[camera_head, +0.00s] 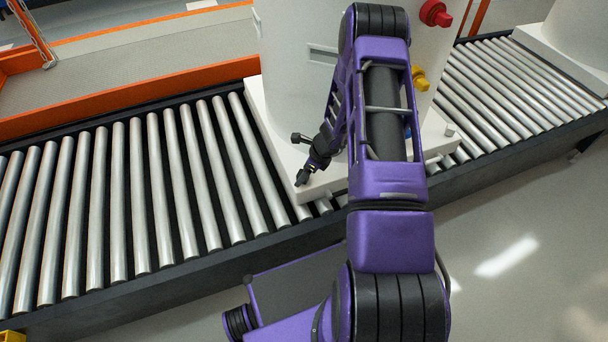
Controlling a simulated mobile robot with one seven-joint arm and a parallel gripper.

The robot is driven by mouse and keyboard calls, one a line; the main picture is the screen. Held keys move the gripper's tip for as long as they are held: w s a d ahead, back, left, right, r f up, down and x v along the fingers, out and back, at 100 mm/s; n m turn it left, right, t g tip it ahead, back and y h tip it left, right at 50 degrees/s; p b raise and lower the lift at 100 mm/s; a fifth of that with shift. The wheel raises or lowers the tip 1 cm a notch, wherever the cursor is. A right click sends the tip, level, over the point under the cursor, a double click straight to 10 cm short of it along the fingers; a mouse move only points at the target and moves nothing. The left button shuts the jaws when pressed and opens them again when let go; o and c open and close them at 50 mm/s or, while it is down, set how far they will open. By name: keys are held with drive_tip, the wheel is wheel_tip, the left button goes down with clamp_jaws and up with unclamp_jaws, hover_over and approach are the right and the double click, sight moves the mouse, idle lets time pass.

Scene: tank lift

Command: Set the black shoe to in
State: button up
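A large white tank (290,60) stands on a white square base (318,187) on the roller conveyor. A red knob (434,13) and a yellow knob (419,78) stick out from its right side. My gripper (303,178) is small and dark at the end of my purple arm, in front of the tank's lower left side and above the base. Its fingers are too small to tell whether they are open or shut. I cannot make out the black shoe for certain. My arm hides the middle of the tank and part of its base.
The conveyor's bare rollers (150,195) run left of the tank, and more rollers (520,95) run right. A second white tank (580,40) stands at the far right. An orange rail (130,100) lies behind. The grey floor (520,240) at right front is clear.

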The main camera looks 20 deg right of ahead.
drive_tip(key=shift+f, duration=0.15)
clamp_jaws()
idle(0.4)
idle(1.0)
